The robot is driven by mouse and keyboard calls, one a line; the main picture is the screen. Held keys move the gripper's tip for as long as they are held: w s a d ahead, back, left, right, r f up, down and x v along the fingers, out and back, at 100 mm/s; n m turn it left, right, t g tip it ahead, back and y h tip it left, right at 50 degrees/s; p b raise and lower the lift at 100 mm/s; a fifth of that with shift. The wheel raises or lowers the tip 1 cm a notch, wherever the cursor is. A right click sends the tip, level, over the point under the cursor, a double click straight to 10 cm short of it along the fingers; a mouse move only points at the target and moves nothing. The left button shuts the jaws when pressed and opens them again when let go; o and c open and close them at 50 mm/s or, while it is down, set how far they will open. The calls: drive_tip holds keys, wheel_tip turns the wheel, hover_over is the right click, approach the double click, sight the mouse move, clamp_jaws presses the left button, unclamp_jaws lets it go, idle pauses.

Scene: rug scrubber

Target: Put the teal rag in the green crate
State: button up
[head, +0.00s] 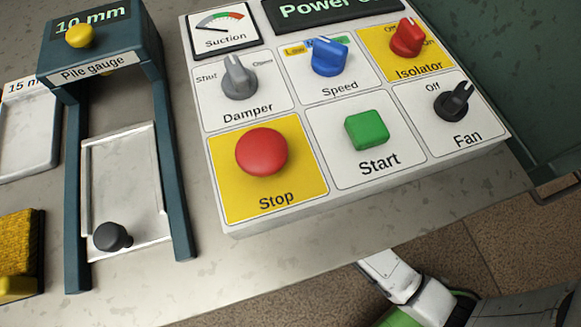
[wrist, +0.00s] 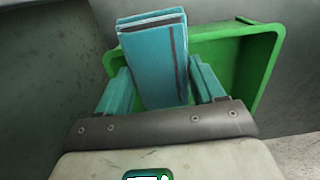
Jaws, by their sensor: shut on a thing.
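The teal rag (wrist: 150,65) shows in the wrist view as a folded, thick pad with a dark stripe down its right part. It stands out from my gripper (wrist: 160,88), which is shut on it, with a teal finger on each side. The green crate (wrist: 262,70) is beyond the rag in the wrist view, its open inside facing me. The rag overlaps the crate's left part and hides some of it. I cannot tell whether the rag is above the opening or inside it. I cannot make out the rag or the crate in the head view.
In the head view a control panel (head: 350,205) with a red Stop button (head: 262,152) and knobs lies on the grey table (head: 290,280). A pile gauge (head: 105,45) and a yellow brush (head: 20,240) are to its left. Brown floor shows at lower right.

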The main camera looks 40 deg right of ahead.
drive_tip(key=w+f+b, duration=0.1)
drive_tip(key=w+f, duration=0.1)
drive_tip(key=w, duration=0.1)
drive_tip(key=w+f+b, duration=0.2)
drive_tip(key=w+f, duration=0.1)
drive_tip(key=w, duration=0.1)
drive_tip(key=w+f+b, duration=0.2)
drive_tip(key=w+f, duration=0.1)
drive_tip(key=shift+w+a, duration=0.3)
drive_tip(key=shift+a, duration=0.1)
drive_tip(key=shift+w+f+b, duration=0.2)
drive_tip(key=shift+f+b, duration=0.4)
drive_tip(key=shift+f, duration=0.4)
drive_tip(key=shift+w+f+b, duration=0.2)
drive_tip(key=shift+f+b, duration=0.35)
drive_tip(key=shift+f, duration=0.4)
drive_tip(key=shift+f, duration=0.1)
drive_tip(key=o, duration=1)
drive_tip(key=shift+o, duration=0.2)
wheel_tip(320, 180, up, 12)
drive_tip(key=p, duration=0.5)
